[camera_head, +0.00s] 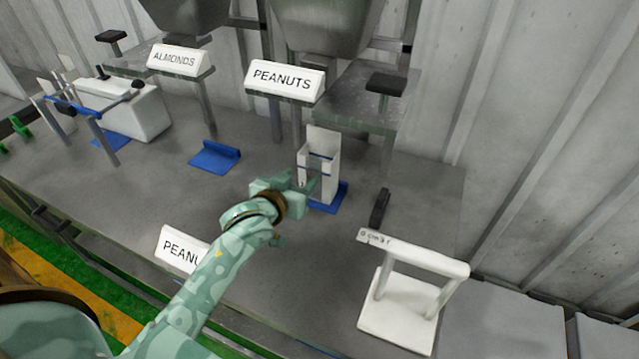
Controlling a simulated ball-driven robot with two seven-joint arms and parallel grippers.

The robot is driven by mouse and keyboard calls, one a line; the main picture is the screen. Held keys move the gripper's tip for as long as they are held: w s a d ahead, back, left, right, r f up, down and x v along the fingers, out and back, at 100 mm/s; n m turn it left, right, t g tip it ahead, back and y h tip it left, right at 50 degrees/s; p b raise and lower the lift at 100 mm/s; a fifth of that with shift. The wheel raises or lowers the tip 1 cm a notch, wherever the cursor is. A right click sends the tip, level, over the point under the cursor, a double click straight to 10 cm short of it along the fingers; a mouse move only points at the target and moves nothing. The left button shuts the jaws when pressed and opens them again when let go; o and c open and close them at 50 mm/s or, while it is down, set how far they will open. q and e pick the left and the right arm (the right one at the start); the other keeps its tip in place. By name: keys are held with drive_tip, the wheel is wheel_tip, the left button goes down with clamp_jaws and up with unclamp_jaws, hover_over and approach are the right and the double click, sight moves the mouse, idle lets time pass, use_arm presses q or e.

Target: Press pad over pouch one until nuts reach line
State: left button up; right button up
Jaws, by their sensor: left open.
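A white open-topped pouch (331,178) with blue lines stands upright on a blue holder (338,197) below the peanuts hopper. I cannot see its nuts or their level. A black pad (386,84) sits on a ledge to the upper right of the pouch, beside the PEANUTS sign (285,80). Another black pad (110,36) is by the ALMONDS sign (178,60). My left gripper (306,184) is open at the pouch's lower left side; I cannot tell whether it touches it. My right gripper is out of view.
An empty-looking blue holder (214,157) is left of the pouch. A white sealer-like machine (145,112) stands at the back left. A white stand (400,318) is at the front right, with a black upright piece (379,208) behind it. A second PEANUTS sign is partly hidden by my arm.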

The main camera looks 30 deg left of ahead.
use_arm(q)
clamp_jaws()
idle(1.4)
